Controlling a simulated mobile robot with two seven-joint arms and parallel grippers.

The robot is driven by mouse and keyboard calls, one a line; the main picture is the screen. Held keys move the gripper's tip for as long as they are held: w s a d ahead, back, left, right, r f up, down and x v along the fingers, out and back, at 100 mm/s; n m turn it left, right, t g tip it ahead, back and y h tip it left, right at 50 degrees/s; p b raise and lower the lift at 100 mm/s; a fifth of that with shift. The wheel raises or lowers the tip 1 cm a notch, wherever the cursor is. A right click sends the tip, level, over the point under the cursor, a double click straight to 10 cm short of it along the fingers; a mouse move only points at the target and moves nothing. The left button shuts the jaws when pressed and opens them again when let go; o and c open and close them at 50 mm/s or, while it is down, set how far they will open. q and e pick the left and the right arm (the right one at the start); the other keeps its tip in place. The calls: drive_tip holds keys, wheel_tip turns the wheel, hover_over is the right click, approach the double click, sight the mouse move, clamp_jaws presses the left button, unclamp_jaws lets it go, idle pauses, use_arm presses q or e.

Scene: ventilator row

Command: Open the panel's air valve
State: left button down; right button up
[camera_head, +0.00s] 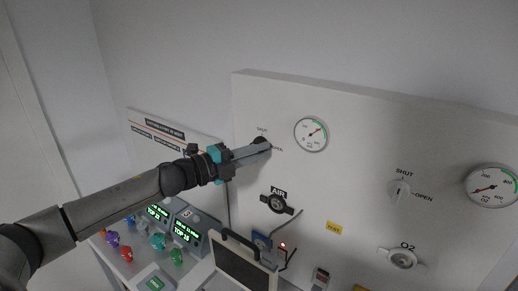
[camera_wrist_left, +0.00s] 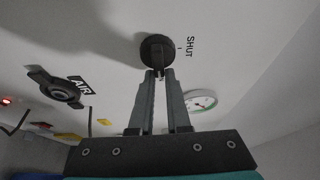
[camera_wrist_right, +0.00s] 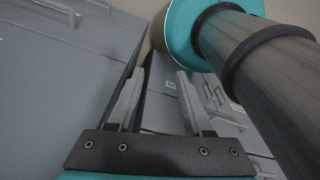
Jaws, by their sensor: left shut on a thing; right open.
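The panel's air valve is a black round knob (camera_wrist_left: 157,46) on the white panel (camera_head: 350,170), with SHUT printed above it and a partly covered OPEN label to its right in the head view. My left gripper (camera_head: 265,146) reaches it from the left. In the left wrist view the left fingertips (camera_wrist_left: 161,74) are shut on the knob's raised grip. That grip seems to lie across the SHUT mark's direction; the fingers partly hide it. The air gauge (camera_head: 311,133) has a red needle tilted to the upper right. My right gripper (camera_wrist_right: 160,90) is open and empty.
Below the knob is the AIR outlet (camera_head: 277,204). To the right are the O2 valve (camera_head: 400,191), O2 gauge (camera_head: 492,185) and O2 outlet (camera_head: 403,259). Monitors (camera_head: 186,229) and coloured knobs stand lower left. Grey cabinets (camera_wrist_right: 60,75) lie before my right gripper.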

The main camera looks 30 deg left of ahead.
use_arm(q)
drive_tip(key=shift+w+a+r+y, duration=0.1)
drive_tip(key=shift+w+a+y, duration=0.05)
drive_tip(key=shift+a+y, duration=0.2)
drive_tip(key=c, duration=0.9)
unclamp_jaws()
drive_tip(key=o, duration=0.3)
drive_tip(key=shift+w+a, duration=0.1)
drive_tip(key=shift+a, duration=0.1)
drive_tip(key=shift+o, duration=0.2)
drive_tip(key=v, duration=1.5)
drive_tip(key=shift+f, duration=0.3)
